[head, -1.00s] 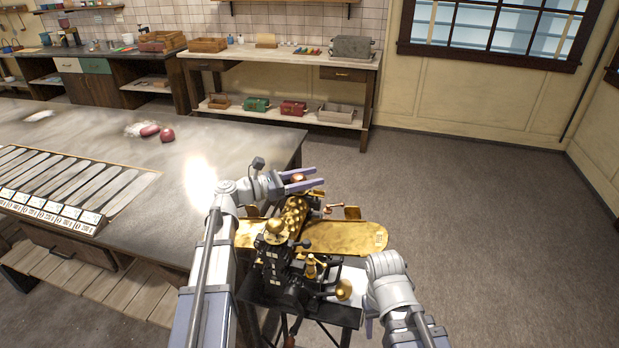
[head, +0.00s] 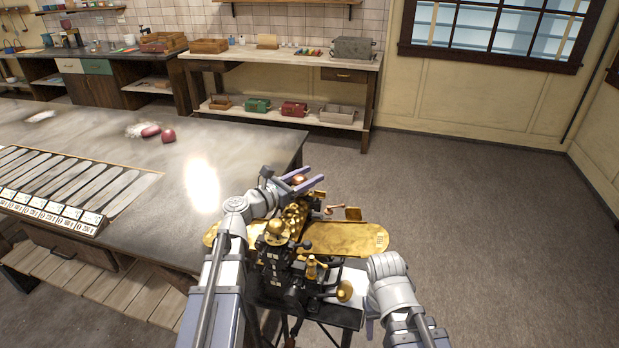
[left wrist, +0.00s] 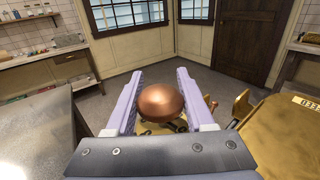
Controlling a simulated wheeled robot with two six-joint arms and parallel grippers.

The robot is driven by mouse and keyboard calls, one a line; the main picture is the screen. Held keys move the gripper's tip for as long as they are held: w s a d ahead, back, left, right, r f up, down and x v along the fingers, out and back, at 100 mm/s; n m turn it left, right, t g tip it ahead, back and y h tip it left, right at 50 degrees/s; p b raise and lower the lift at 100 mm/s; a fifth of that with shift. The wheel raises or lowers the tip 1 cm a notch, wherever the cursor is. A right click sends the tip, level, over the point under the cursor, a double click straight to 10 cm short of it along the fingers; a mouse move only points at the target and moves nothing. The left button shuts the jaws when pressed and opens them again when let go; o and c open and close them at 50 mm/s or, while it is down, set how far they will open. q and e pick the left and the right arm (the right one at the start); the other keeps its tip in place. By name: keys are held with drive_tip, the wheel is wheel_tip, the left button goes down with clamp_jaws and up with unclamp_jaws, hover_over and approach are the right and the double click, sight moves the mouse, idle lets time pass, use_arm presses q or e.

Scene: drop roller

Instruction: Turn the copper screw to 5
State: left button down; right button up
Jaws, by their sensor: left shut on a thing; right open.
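The copper screw's rounded knob (left wrist: 161,103) sits between the purple fingers of my left gripper (left wrist: 158,95) in the left wrist view. In the head view the left gripper (head: 297,181) reaches over the back of the brass and black machine (head: 277,255), and the copper knob (head: 298,180) shows between its fingers. The left gripper is shut on the knob. No number scale for the screw is readable. My right gripper (head: 370,325) is low at the right of the machine, mostly hidden behind its own wrist, and is open and apart from the machine.
Brass plates (head: 350,238) stick out on the machine's sides. A grey table (head: 225,150) stands at the left, with a slotted rack (head: 60,190) and red lumps (head: 168,136) on it. A workbench (head: 290,60) stands along the back wall. The floor at the right (head: 480,220) is clear.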

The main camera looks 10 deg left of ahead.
use_arm(q)
drive_tip(key=shift+a+n+t+y, duration=0.2)
drive_tip(key=shift+n+t+y, duration=0.6)
drive_tip(key=shift+y, duration=0.5)
drive_tip(key=shift+w, duration=0.1)
drive_tip(key=shift+c, duration=1.4)
unclamp_jaws()
drive_tip(key=shift+v, duration=3.9)
